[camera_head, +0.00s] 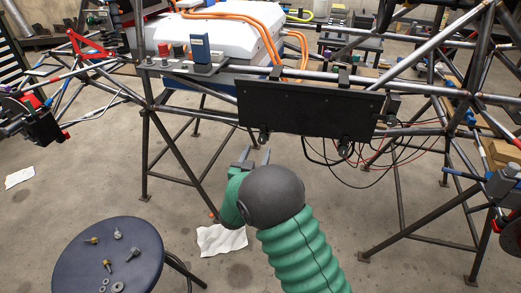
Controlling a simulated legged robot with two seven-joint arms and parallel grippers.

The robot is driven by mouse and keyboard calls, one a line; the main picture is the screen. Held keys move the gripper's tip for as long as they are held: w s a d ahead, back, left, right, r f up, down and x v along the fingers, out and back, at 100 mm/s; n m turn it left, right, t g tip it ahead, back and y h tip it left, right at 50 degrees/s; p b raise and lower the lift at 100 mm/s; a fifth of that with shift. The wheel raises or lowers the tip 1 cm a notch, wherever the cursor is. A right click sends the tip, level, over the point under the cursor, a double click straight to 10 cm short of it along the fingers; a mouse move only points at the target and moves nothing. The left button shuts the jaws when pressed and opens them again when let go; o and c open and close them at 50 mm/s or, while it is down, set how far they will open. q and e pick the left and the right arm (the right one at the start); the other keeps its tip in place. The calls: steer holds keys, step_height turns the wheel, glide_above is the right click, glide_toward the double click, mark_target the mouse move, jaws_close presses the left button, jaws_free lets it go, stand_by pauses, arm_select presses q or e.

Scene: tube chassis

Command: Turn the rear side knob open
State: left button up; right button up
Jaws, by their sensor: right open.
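A black rectangular panel (308,108) hangs on the tube chassis (190,75). Two small dark knobs sit at its lower edge, a left knob (264,137) and a right knob (345,150). I cannot tell which one is the rear side knob. My right gripper (257,155), on a green ribbed arm, is open and empty. Its fingers point up, just below the left knob in the picture. I cannot tell how far apart they are in depth. My left gripper is not in view.
Red and black cables (385,155) hang below and right of the panel. A white box (215,35) with orange hoses lies on the chassis. A dark round stool (108,255) with loose bolts and washers stands at lower left. White paper (222,240) lies on the floor.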

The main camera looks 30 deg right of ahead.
mark_target(261, 141)
steer(key=b+x, duration=0.1)
steer(key=x, duration=0.3)
steer(key=shift+w+d+f, duration=0.15)
steer(key=shift+w+d, duration=0.25)
jaws_close()
